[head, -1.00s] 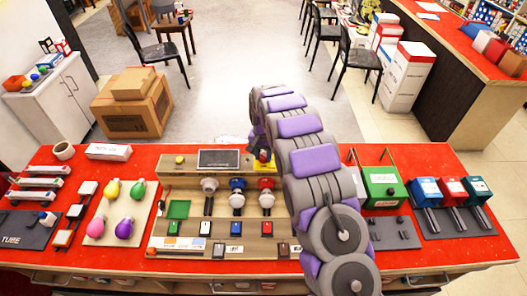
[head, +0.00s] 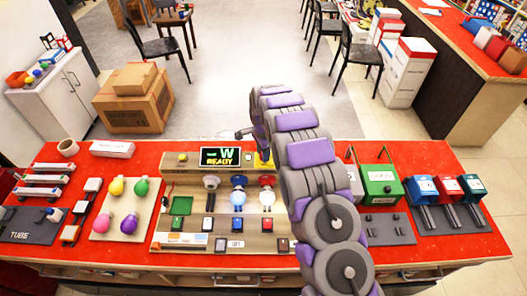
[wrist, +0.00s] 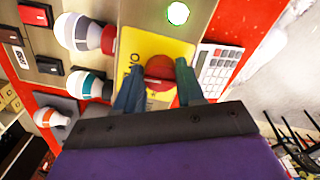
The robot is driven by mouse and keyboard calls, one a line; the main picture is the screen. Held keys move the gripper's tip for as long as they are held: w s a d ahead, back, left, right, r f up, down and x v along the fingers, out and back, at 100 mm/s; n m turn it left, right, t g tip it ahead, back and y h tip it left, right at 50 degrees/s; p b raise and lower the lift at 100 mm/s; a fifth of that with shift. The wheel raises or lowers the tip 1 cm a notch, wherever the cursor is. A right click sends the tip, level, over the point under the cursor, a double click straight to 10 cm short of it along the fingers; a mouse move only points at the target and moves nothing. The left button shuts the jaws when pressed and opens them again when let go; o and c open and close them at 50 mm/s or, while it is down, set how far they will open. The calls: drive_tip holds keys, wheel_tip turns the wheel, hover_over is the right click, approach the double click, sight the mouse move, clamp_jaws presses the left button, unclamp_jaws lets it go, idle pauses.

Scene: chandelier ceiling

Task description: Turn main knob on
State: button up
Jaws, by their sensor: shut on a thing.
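The main knob (wrist: 160,71) is a red round knob on a yellow plate (wrist: 152,44) in the wrist view. My gripper (wrist: 161,80) has one finger on each side of it and is shut on it. In the head view, the yellow plate (head: 266,159) shows at the back right of the beige test panel (head: 180,199), and my arm hides most of the knob. The panel's display (head: 220,156) is lit and reads "READY". Bulbs in the blue socket (head: 238,181) and the red socket (head: 267,180) look bright white.
A round lamp (wrist: 178,13) glows near the plate, and a calculator (wrist: 217,70) lies beside it. Colored bulbs on a tray (head: 99,211) stand left of the panel. A green box (head: 380,186) and small bins (head: 421,189) stand right of my arm on the red counter (head: 459,237).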

drive_tip(key=shift+w+a+m, duration=0.1)
drive_tip(key=shift+m, duration=0.3)
drive_tip(key=o, duration=1)
drive_tip(key=shift+a, duration=0.1)
wheel_tip(320, 180, up, 17)
drive_tip(key=shift+a+r+p, duration=0.1)
drive_tip(key=shift+p, duration=0.5)
